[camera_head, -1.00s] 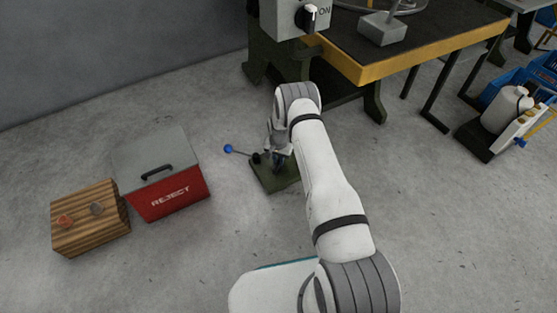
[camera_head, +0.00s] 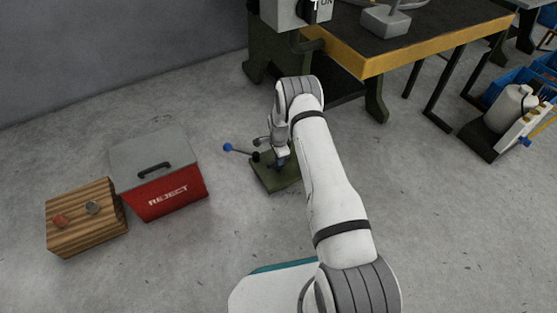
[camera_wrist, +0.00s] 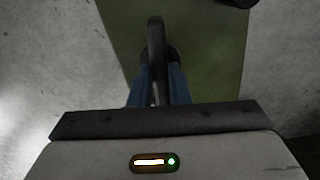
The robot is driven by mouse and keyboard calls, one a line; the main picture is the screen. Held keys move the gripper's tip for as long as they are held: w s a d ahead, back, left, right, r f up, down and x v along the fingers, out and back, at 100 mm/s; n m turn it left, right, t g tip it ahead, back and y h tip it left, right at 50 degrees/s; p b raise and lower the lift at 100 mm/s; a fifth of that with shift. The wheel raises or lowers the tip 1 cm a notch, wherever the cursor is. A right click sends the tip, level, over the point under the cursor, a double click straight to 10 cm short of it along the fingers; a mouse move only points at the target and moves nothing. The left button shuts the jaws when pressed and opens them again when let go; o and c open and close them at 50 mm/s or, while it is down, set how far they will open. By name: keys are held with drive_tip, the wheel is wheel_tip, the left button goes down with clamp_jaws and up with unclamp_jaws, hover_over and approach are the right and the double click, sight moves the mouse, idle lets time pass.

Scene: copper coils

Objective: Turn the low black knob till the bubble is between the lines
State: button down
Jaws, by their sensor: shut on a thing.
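The low black knob (camera_wrist: 155,35) shows in the wrist view as a narrow dark bar over a rounder dark part. My gripper (camera_wrist: 160,70) points down with its two blue-grey fingers closed on either side of the knob. In the head view my gripper (camera_head: 282,163) is low over a green base plate (camera_head: 272,187) on the floor, which also fills the middle of the wrist view (camera_wrist: 215,55). The knob is hidden behind my gripper and arm in the head view. I cannot see the bubble or its lines in either view.
A lever with a blue ball (camera_head: 228,147) sticks out left of the plate. A red REJECT bin (camera_head: 175,198) and a wooden block (camera_head: 85,220) stand farther left. A yellow-edged table (camera_head: 430,45) is behind to the right.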

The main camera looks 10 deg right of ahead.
drive_tip(key=m+b, duration=0.1)
drive_tip(key=m, duration=0.4)
drive_tip(key=shift+d+m, duration=0.1)
drive_tip(key=shift+m, duration=0.2)
drive_tip(key=shift+s+m, duration=0.1)
drive_tip(key=shift+m, duration=2.2)
drive_tip(key=c, duration=1.4)
unclamp_jaws()
drive_tip(key=shift+o, duration=0.2)
wheel_tip(320, 180, up, 8)
drive_tip(key=p, duration=0.3)
drive_tip(key=shift+f, duration=0.1)
